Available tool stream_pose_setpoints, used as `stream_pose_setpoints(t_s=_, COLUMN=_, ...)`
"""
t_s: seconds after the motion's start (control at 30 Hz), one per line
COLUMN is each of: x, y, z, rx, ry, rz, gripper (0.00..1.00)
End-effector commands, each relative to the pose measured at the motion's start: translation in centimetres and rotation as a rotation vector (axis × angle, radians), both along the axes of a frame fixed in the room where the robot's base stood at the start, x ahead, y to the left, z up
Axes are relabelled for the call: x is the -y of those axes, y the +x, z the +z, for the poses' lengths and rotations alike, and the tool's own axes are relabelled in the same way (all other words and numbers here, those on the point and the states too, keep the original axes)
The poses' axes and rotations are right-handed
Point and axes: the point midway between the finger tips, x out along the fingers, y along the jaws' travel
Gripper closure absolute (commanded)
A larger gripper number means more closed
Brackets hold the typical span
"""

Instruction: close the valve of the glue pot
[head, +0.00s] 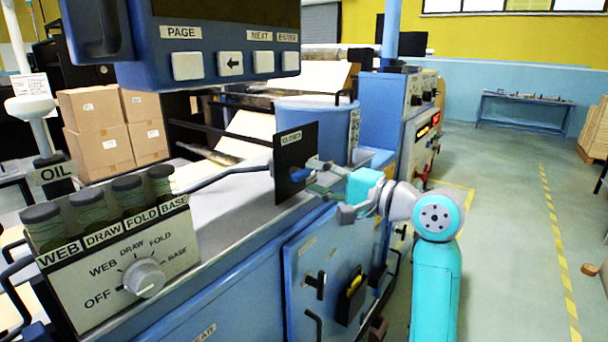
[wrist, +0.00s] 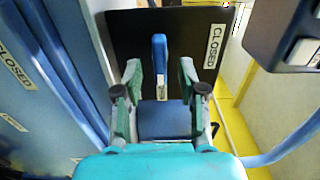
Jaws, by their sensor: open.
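The glue pot's valve has a blue lever (wrist: 160,58) in front of a black plate (wrist: 120,32). A CLOSED label (wrist: 215,46) is at the plate's right side in the wrist view. The lever points up in that view, not towards this label. My gripper (wrist: 160,75) is open, with one finger on each side of the lever and a gap visible on both sides. In the head view my gripper (head: 326,178) is at the black plate (head: 290,150), and the lever is hard to make out. The blue round pot (head: 315,112) stands behind the plate.
A control box with a knob (head: 145,278) and several dark-lidded jars (head: 127,194) stand at left. A blue button panel (head: 225,62) hangs above. A blue cabinet door with handles (head: 320,285) is below my gripper. Open floor (head: 510,220) lies at right.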

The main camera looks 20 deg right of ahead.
Motion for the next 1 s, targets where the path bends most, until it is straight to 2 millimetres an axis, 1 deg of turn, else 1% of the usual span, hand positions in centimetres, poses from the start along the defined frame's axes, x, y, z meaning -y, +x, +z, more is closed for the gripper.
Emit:
stream_pose_setpoints(t_s=0.03, x=-0.6, y=0.6, z=0.0, rx=0.0, ry=0.0, rz=0.002, gripper=0.59)
stream_pose_setpoints(t_s=0.1, x=-1.1, y=1.4, z=0.0, rx=0.0, ry=0.0, rz=0.002, gripper=0.59)
stream_pose_setpoints(t_s=0.23, x=-1.8, y=2.4, z=0.0, rx=-0.001, ry=0.001, rz=0.001, gripper=0.59)
stream_pose_setpoints(t_s=0.4, x=-2.1, y=2.9, z=0.0, rx=0.001, ry=0.001, rz=0.0, gripper=0.59)
stream_pose_setpoints(t_s=0.63, x=-2.1, y=2.9, z=0.0, rx=0.001, ry=0.0, rz=-0.001, gripper=0.59)
stream_pose_setpoints(t_s=0.67, x=-2.1, y=2.9, z=0.0, rx=0.001, ry=0.0, rz=-0.001, gripper=0.64)
stream_pose_setpoints(t_s=0.7, x=-2.1, y=2.9, z=0.0, rx=0.001, ry=0.0, rz=-0.001, gripper=0.74)
stream_pose_setpoints(t_s=0.77, x=-2.1, y=2.9, z=0.0, rx=0.001, ry=0.0, rz=-0.001, gripper=0.89)
stream_pose_setpoints(t_s=0.8, x=-2.1, y=2.9, z=0.0, rx=0.001, ry=-0.001, rz=-0.001, gripper=0.99)
stream_pose_setpoints(t_s=1.0, x=-2.1, y=2.9, z=0.0, rx=0.001, ry=-0.002, rz=-0.001, gripper=1.0)
